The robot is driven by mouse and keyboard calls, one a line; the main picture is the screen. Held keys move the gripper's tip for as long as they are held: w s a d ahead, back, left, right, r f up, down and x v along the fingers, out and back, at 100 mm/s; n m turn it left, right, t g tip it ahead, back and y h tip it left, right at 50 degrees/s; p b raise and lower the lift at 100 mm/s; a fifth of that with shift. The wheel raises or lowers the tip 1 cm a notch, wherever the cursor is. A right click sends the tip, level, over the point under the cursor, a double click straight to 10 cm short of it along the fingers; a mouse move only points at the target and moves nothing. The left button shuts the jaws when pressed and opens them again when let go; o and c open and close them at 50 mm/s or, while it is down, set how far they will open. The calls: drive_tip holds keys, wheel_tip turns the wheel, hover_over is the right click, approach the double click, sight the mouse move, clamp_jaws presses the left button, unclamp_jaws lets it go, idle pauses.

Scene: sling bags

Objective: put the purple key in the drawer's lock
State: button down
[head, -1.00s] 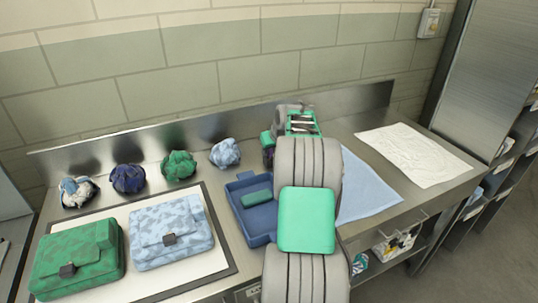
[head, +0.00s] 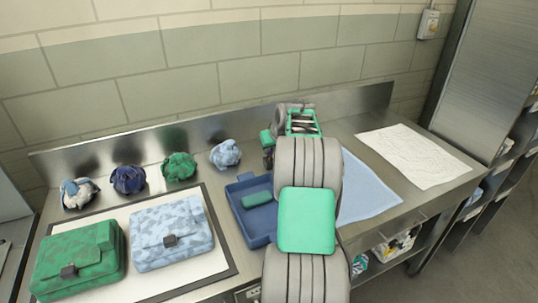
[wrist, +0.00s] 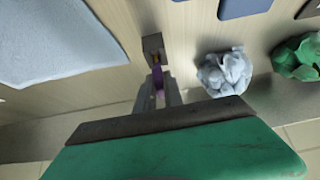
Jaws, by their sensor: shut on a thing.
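The purple key (wrist: 158,77) shows in the wrist view between the fingertips of my gripper (wrist: 159,88), which is shut on it. Just beyond it is a small grey metal piece (wrist: 153,46) with a brass-coloured spot; I cannot tell whether it is the lock or whether the key touches it. In the head view my arm covers most of the gripper and the key, over the back of the counter. The drawer's lock cannot be made out in the head view.
A blue tray (head: 252,225) with a small teal item stands left of my arm. Crumpled cloths, including a light blue one (head: 225,153), line the back. Green (head: 85,260) and blue (head: 165,250) bags lie on a mat. A blue cloth (head: 365,190) and white sheet (head: 420,155) lie right.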

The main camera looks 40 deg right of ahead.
drive_tip(key=shift+r+p, duration=1.35)
drive_tip(key=shift+r, duration=1.15)
drive_tip(key=shift+a, duration=0.1)
